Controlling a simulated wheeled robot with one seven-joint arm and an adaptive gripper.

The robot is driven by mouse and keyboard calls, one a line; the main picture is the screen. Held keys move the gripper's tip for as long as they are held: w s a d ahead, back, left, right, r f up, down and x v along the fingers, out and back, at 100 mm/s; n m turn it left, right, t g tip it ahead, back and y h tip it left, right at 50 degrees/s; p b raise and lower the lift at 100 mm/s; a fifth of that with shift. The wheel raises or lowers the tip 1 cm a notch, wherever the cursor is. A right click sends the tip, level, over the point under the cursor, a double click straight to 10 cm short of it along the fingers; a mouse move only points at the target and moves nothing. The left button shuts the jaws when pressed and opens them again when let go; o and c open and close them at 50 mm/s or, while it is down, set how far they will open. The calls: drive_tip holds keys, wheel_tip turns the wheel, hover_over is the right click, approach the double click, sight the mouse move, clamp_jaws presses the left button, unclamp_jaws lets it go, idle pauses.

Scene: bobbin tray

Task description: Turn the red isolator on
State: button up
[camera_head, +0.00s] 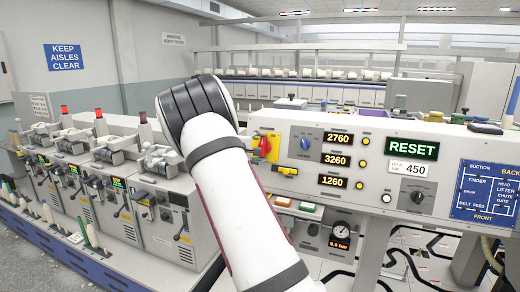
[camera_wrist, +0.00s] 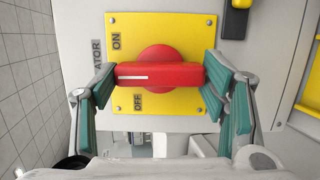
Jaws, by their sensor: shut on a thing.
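The red isolator handle (camera_wrist: 160,75) sits on a yellow plate (camera_wrist: 190,32) with a round red base behind it. In the wrist view the handle lies level, and its white line points left, between the sideways words ON above and OFF below. My gripper (camera_wrist: 161,72) is shut on the handle, one finger at each end. In the head view the isolator's yellow plate (camera_head: 273,146) shows at the left end of the grey panel, partly hidden by my arm. My fingers are mostly hidden there.
A yellow-and-black device (camera_wrist: 236,18) is near the right finger in the wrist view. The panel carries a blue knob (camera_head: 306,143), number displays, a green RESET sign (camera_head: 411,149) and a black knob (camera_head: 418,197). Spinning units (camera_head: 150,200) stand at the left.

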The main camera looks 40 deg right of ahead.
drive_tip(key=shift+s+d, duration=0.1)
idle(0.5)
drive_tip(key=o, duration=1.1)
drive_tip(key=shift+o, duration=0.2)
drive_tip(key=v, duration=1.2)
